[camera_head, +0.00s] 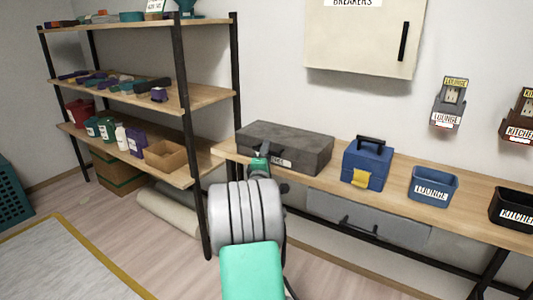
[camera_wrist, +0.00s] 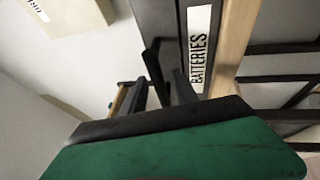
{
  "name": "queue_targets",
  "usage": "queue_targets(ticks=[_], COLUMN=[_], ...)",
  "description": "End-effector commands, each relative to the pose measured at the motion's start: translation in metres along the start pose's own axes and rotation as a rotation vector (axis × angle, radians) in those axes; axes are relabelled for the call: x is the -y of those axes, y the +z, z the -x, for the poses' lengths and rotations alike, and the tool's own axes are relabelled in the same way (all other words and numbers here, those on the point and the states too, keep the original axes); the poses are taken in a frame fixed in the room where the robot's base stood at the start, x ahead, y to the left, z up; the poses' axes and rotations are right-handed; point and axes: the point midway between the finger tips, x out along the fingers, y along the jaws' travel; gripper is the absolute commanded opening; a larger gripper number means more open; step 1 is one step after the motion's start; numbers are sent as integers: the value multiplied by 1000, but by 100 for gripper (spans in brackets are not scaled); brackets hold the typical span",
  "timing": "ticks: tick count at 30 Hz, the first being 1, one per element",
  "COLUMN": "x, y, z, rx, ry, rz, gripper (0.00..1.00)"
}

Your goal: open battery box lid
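The battery box (camera_head: 290,143) is a dark grey, wide box on the wooden bench, and its lid looks closed. Its white label is partly hidden behind my gripper (camera_head: 262,162), which is at the left part of the box front. In the wrist view the dark box (camera_wrist: 160,18) carries a label (camera_wrist: 199,48) reading "BATTERIES". My gripper (camera_wrist: 160,84) shows two dark fingers standing apart there. A thin dark piece (camera_wrist: 152,60), perhaps a lid handle, shows between and beyond them. I cannot tell whether the fingers touch it.
A blue toolbox (camera_head: 366,165) with a yellow latch stands right of the box on the bench (camera_head: 400,172). Blue and black labelled bins (camera_head: 432,188) are farther right. A shelf rack (camera_head: 186,130) stands close on the left. A breaker cabinet (camera_head: 362,45) hangs above.

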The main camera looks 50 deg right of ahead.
Motion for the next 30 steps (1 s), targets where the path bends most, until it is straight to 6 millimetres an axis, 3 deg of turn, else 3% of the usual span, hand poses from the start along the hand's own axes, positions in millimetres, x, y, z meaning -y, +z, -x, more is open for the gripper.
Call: queue_targets(ticks=[5, 18, 30], x=[0, 0, 0], y=[0, 0, 0], z=[0, 0, 1], rx=[0, -1, -1], ry=[0, 0, -1], rz=[-1, -2, -2], gripper=[36, 0, 0])
